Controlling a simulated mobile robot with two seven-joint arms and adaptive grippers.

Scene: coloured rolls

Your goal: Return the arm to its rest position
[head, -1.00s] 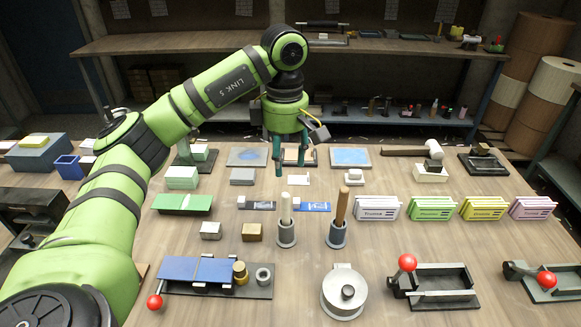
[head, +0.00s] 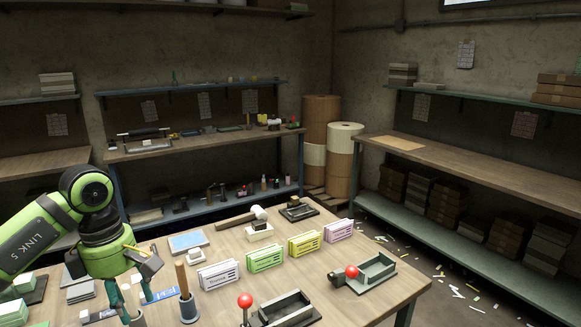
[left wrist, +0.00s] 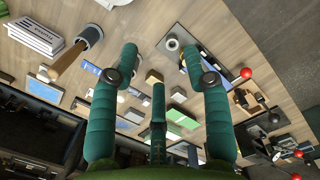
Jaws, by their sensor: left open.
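My left arm comes in from the left in the head view, with the left gripper (head: 126,304) low at the left above the wooden table (head: 330,235). Its teal fingers point down. In the left wrist view the left gripper (left wrist: 158,55) has its fingers spread wide, with nothing held between them. A wooden-handled tool (head: 183,280) stands in a grey holder just right of the gripper; it also shows in the wrist view (left wrist: 70,58). My right gripper is in neither view.
White, green, yellow and pink card holders (head: 267,257) stand in a row. A mallet (head: 240,217) lies behind them. Red-knobbed devices (head: 365,271) are near the front edge. A blue-topped tray (head: 188,243) lies behind the gripper. Shelving and a bench (head: 470,180) line the walls.

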